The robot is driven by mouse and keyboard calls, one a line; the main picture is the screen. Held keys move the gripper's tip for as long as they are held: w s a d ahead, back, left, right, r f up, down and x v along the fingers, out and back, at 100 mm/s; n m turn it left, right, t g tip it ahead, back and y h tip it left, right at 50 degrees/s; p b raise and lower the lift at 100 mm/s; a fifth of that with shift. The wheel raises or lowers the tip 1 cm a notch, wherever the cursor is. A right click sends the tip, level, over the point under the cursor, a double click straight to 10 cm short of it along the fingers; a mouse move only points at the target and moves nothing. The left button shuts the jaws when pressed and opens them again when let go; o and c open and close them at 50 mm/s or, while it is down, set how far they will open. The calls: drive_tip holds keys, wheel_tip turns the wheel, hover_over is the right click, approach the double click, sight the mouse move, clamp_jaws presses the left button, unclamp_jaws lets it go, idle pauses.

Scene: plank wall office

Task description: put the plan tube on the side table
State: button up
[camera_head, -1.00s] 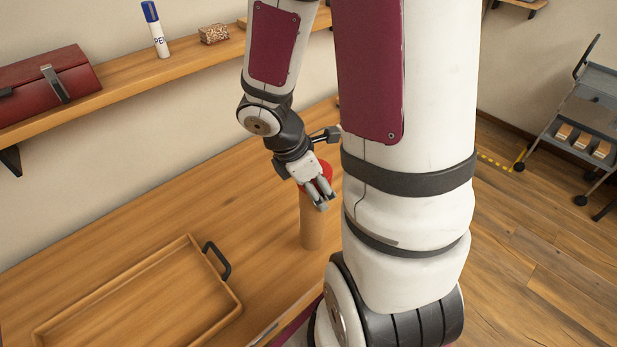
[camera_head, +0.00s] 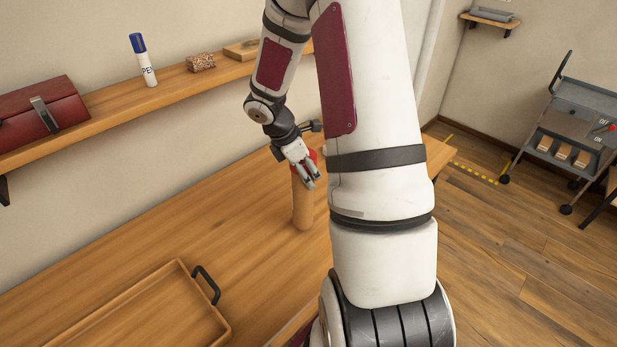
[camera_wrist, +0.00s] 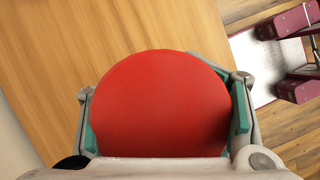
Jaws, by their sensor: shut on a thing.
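The plan tube (camera_head: 301,208) is a brown cardboard cylinder with a red cap. It is upright over the wooden desk in the head view, and its lower end seems to be clear of the top. My gripper (camera_head: 308,180) is shut on its upper end. In the wrist view the round red cap (camera_wrist: 160,105) fills the middle, with a finger on each side. A wooden top with dark legs (camera_head: 612,180) is cut off at the right edge; I cannot tell if it is the side table.
A wooden tray (camera_head: 150,310) with a dark handle lies on the desk (camera_head: 200,220). A wall shelf (camera_head: 110,98) carries a red case (camera_head: 42,112), a pen-like tube (camera_head: 143,62) and small boxes. A grey cart (camera_head: 570,130) stands on the floor at right.

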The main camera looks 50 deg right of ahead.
drive_tip(key=shift+f, duration=1.25)
drive_tip(key=o, duration=1.7)
drive_tip(key=s+a+r+m+t, duration=0.1)
drive_tip(key=a+r+m, duration=0.2)
drive_tip(key=a+r, duration=0.7)
drive_tip(key=s+a+r+m+t, duration=0.1)
drive_tip(key=a+r+m+t, duration=0.3)
drive_tip(key=r, duration=0.9)
drive_tip(key=s+a+r+m+t+y, duration=0.1)
drive_tip(key=s+a+r+m, duration=0.1)
drive_tip(key=s+a, duration=0.1)
drive_tip(key=s+a+r+m+y, duration=0.1)
drive_tip(key=s+a+r+m, duration=0.1)
drive_tip(key=s+a, duration=0.2)
drive_tip(key=s+a+r+m+t+y, duration=0.1)
drive_tip(key=s+a+r+y, duration=0.1)
drive_tip(key=s+a, duration=0.2)
drive_tip(key=shift+a+r+m+t, duration=0.15)
drive_tip(key=shift+a+r+m, duration=0.05)
drive_tip(key=shift+a, duration=0.6)
drive_tip(key=shift+a+r+m+t, duration=0.15)
drive_tip(key=shift+a+m, duration=0.05)
drive_tip(key=shift+a, duration=0.55)
